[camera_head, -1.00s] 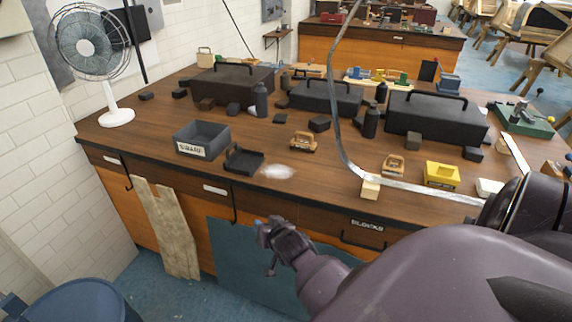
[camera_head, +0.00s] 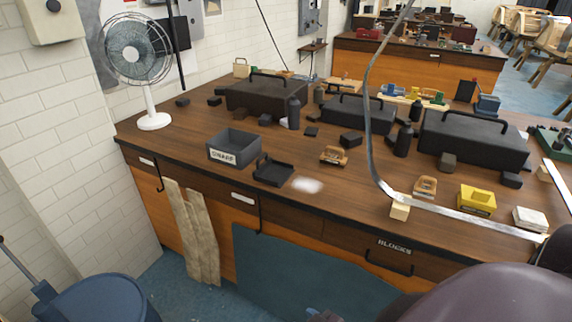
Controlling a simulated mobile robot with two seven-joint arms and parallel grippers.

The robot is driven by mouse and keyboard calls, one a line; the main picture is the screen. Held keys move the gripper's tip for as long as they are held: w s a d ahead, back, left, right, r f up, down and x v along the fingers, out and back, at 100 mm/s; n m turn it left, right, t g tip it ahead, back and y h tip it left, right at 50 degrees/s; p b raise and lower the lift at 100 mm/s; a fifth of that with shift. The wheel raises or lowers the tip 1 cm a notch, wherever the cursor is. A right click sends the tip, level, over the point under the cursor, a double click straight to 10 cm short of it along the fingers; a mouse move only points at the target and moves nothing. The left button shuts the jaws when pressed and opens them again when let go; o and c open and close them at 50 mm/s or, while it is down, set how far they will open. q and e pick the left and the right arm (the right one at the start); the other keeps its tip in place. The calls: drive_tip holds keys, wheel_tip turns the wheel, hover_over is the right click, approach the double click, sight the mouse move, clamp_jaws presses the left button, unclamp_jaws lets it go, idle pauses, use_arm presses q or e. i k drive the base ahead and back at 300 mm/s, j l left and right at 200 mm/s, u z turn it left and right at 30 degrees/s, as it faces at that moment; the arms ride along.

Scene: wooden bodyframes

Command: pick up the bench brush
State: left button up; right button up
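I cannot pick out a bench brush for certain. A small tan wooden piece with a handle-like top (camera_head: 334,155) lies on the bench right of the dark dustpan (camera_head: 272,170), and a similar tan piece (camera_head: 425,187) lies farther right. A white dust patch (camera_head: 307,185) is just right of the dustpan. My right arm's purple link fills the bottom right corner. Only a dark sliver, perhaps my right gripper (camera_head: 324,316), shows at the bottom edge, below the bench front and apart from everything on top. My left gripper is out of view.
A grey labelled bin (camera_head: 234,147) stands left of the dustpan, with a white fan (camera_head: 140,55) at the far left. Dark toolboxes (camera_head: 265,92) line the back. A blue barrel (camera_head: 95,300) stands at lower left.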

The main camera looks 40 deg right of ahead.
sight(341, 162)
drive_tip(key=z, duration=1.55)
